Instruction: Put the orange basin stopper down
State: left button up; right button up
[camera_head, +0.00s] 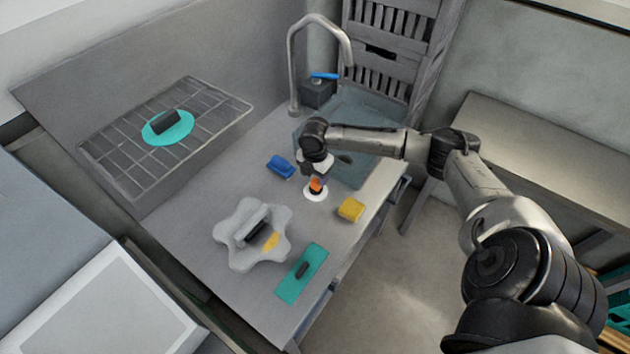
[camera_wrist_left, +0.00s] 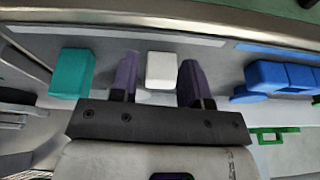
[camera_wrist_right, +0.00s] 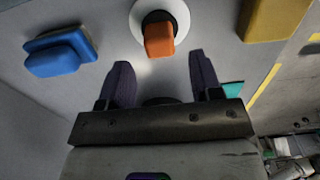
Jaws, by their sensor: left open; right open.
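The orange basin stopper (camera_head: 316,184) stands on the grey counter on a white round base (camera_head: 313,195), in front of the sink. In the right wrist view the orange stopper (camera_wrist_right: 160,41) lies just beyond my right fingertips, between their lines, with its white ring (camera_wrist_right: 178,16) around a dark centre. My right gripper (camera_wrist_right: 160,68) is open and holds nothing. In the head view my right gripper (camera_head: 315,167) is close above and behind the stopper. My left gripper (camera_wrist_left: 157,78) is out of the head view; its own wrist view shows it open, with a white block (camera_wrist_left: 161,71) beyond the fingers.
A blue block (camera_head: 281,166) and a yellow block (camera_head: 351,209) flank the stopper. A grey lobed plate (camera_head: 232,240), a teal board (camera_head: 315,270) and a wire rack (camera_head: 110,160) lie nearby. The sink (camera_head: 375,110) and tap (camera_head: 293,65) are behind.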

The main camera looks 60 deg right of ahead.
aim_at(315, 182)
pick_arm(q)
jog(key=shift+a+r, duration=0.1)
jog(key=shift+r, duration=0.2)
pick_arm(e)
notch_tip(315, 182, up, 6)
jog(key=shift+f, duration=0.1)
pick_arm(q)
jog(key=shift+p, duration=0.3)
pick_arm(e)
jog(key=shift+r, duration=0.85)
pick_arm(q)
jog(key=shift+d, duration=0.2)
